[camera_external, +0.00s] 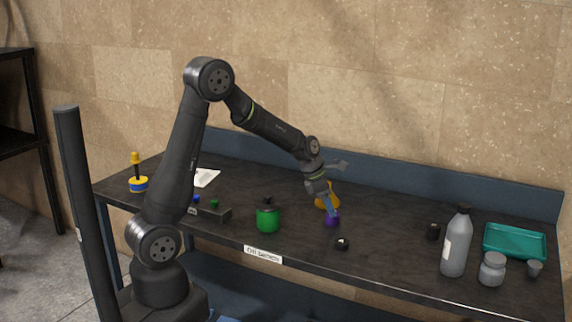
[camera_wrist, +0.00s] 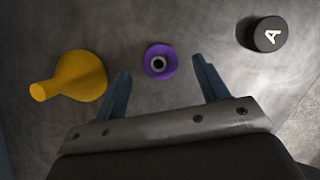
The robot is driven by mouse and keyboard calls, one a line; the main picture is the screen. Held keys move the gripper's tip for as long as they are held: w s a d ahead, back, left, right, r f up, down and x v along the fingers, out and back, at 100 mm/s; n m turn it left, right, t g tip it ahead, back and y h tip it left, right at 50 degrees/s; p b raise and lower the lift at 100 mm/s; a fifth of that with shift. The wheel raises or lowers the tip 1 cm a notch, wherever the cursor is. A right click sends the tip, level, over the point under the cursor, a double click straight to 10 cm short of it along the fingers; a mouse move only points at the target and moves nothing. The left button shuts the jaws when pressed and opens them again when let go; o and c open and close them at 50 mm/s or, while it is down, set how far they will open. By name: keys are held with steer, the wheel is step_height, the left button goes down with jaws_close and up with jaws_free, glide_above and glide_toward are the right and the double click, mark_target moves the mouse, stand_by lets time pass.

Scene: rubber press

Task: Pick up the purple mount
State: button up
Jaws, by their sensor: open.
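The purple mount (camera_wrist: 160,61) is a small round piece with a grey centre hole, standing on the dark bench top. In the wrist view it lies just beyond and between my fingertips. In the external view the purple mount (camera_external: 332,219) shows below my gripper, partly hidden by its fingers. My gripper (camera_wrist: 160,66) is open, with its two blue fingers apart and nothing between them. In the external view my gripper (camera_external: 331,207) points down close above the mount. I cannot tell whether a finger touches it.
A yellow funnel-shaped piece (camera_wrist: 80,77) lies close left of my fingers. A green pot (camera_external: 268,218), a grey bottle (camera_external: 456,245), a jar (camera_external: 492,269) and a teal tray (camera_external: 515,254) stand on the bench (camera_external: 400,240).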

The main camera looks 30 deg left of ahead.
mark_target(332, 222)
steer(key=x, duration=0.4)
steer(key=shift+d, duration=0.1)
steer(key=shift+c, duration=0.2)
steer(key=c, duration=1.1)
steer(key=shift+r, duration=0.1)
